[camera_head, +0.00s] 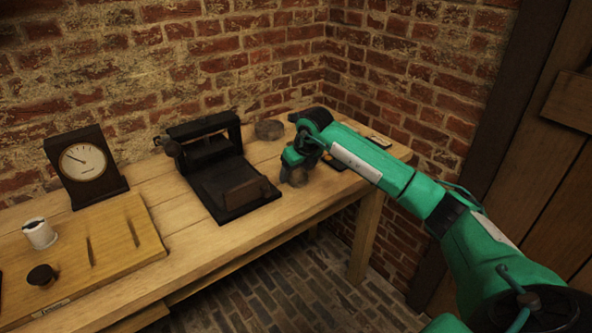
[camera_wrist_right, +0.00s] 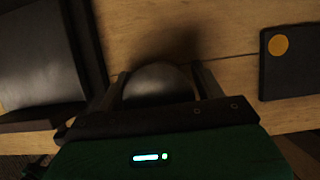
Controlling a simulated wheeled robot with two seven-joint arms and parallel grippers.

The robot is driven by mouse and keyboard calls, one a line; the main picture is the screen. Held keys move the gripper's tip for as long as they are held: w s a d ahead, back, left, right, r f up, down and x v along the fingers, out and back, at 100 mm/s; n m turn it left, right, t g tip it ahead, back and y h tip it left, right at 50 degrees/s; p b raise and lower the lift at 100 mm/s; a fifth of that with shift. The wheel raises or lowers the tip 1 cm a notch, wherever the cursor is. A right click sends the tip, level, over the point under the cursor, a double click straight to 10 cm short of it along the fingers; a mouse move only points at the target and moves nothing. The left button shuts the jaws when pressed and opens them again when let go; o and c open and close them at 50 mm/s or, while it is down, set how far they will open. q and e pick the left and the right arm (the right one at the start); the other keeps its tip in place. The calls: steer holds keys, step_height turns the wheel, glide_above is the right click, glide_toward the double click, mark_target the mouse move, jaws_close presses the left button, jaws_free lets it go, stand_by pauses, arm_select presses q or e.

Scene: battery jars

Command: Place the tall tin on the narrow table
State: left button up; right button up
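My right gripper (camera_head: 293,170) points down over the right part of the wooden table, near its front edge. A dark, rounded tin (camera_wrist_right: 160,82) sits between its two fingers in the right wrist view. In the head view this tin (camera_head: 294,176) is a small dark grey shape under the gripper, mostly covered by it. The fingers are close beside the tin on both sides; I cannot tell whether they press on it. I cannot tell whether its base touches the table. My left gripper is not in view. No separate narrow table is clearly recognisable.
The wooden table (camera_head: 180,211) runs along a brick wall. A black press-like device (camera_head: 225,180) stands left of the gripper. A round grey object (camera_head: 269,129) is behind. A dark plate with an orange disc (camera_wrist_right: 290,60) lies right.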

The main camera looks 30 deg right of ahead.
steer(key=shift+o, duration=0.5)
steer(key=shift+r, duration=0.1)
steer(key=shift+r, duration=0.2)
steer(key=v, duration=1.1)
steer(key=shift+s+r, duration=0.15)
steer(key=shift+r, duration=0.2)
